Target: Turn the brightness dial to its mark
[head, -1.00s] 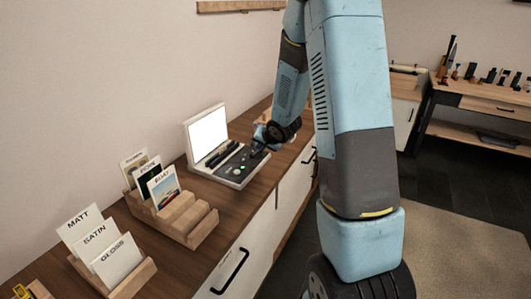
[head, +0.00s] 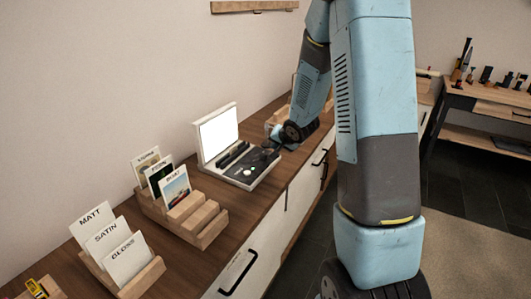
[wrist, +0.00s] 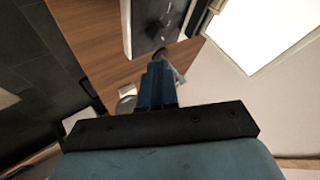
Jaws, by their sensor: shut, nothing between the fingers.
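The light box (head: 202,158) stands on the wooden counter, with a bright white upright screen (head: 219,133) and a flat control panel (head: 240,180) in front. Dark bars and small round controls show on the panel; I cannot tell which is the brightness dial or see its mark. My gripper (head: 269,150) is at the panel's far right end, shut and empty. In the wrist view, the blue fingers of my gripper (wrist: 157,82) point at the panel (wrist: 145,25). A dark round part (wrist: 160,53) lies just past the fingertips; contact is unclear.
A wooden rack (head: 205,230) with picture cards stands left of the box. Another rack (head: 150,280) holds cards reading MATT, SATIN and GLOSS. The wall is close behind the counter. A tool bench (head: 490,95) stands at the far right.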

